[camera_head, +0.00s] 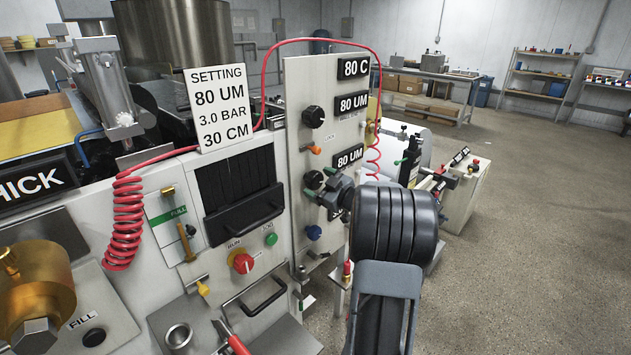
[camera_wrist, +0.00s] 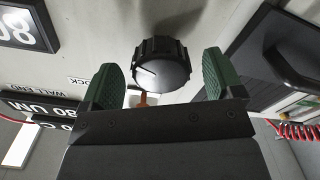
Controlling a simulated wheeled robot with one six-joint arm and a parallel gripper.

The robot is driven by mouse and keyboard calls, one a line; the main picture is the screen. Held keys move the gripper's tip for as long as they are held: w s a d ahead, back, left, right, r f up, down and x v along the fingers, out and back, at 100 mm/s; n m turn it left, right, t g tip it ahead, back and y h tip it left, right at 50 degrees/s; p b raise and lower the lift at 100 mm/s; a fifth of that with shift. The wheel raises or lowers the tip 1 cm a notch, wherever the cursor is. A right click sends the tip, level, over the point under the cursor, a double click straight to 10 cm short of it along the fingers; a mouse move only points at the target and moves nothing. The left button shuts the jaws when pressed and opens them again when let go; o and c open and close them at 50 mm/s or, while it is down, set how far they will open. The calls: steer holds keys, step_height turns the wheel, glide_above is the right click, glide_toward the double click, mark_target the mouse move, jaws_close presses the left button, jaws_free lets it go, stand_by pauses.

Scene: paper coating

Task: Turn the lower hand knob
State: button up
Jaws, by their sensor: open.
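The lower hand knob (camera_head: 312,179) is black, round and ribbed, on the pale upright panel, and is partly hidden by my gripper in the head view. My gripper (camera_head: 322,187) is at this knob, with its green fingers pointing to the panel. In the wrist view the knob (camera_wrist: 161,64) shows a white pointer line and lies between the two spread fingers of my gripper (camera_wrist: 160,66). A gap shows on each side, so the fingers look apart from it. How deep they reach around it I cannot tell.
In the wrist view, an orange lever (camera_wrist: 142,99) is close by the knob. A red coiled hose (camera_head: 372,130) hangs behind. Open floor (camera_head: 530,250) lies right.

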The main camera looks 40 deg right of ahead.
steer(key=shift+w+a, duration=0.15)
steer(key=shift+w, duration=0.8)
steer(key=shift+r, duration=0.1)
steer(key=c, duration=0.9)
